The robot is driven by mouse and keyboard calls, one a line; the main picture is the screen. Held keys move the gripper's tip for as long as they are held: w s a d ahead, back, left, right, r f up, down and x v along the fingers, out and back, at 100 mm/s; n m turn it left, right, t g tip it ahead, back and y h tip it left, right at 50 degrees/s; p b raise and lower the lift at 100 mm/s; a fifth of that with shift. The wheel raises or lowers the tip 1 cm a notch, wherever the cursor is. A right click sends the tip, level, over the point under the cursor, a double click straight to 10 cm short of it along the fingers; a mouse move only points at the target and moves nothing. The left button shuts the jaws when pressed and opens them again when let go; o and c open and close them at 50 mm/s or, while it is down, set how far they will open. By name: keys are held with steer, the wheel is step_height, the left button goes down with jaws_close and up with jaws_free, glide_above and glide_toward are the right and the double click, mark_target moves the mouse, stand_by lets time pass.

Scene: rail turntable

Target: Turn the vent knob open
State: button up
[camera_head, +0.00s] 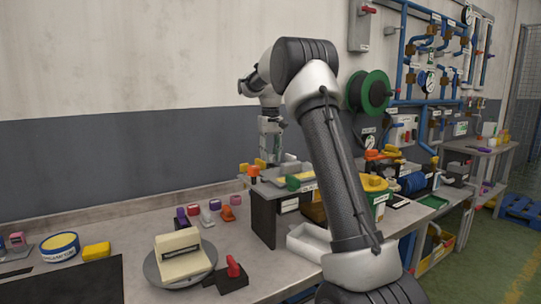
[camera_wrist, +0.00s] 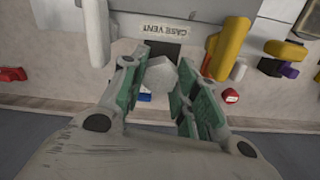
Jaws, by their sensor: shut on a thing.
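The vent knob (camera_wrist: 163,77) is a pale grey faceted piece in the wrist view, just below an upside-down CASE VENT label (camera_wrist: 168,30). My gripper (camera_wrist: 163,62) has its green-padded fingers on either side of the knob and is shut on it. In the head view my gripper (camera_head: 270,158) points down over the back of the bench, and the knob cannot be made out there. The knob's turned position is hard to tell.
A yellow handle (camera_wrist: 231,48) and a pale post (camera_wrist: 96,32) stand close beside my fingers. On the bench are a round turntable (camera_head: 160,276), a black block with a red knob (camera_head: 233,267) and a dark stand (camera_head: 263,215). Blue pipes (camera_head: 408,45) run along the wall.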

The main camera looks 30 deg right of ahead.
mark_target(270, 156)
steer(key=shift+n, duration=0.6)
steer(key=o, duration=1)
step_height(270, 156, up, 12)
steer(key=shift+r, duration=0.1)
stand_by(0.4)
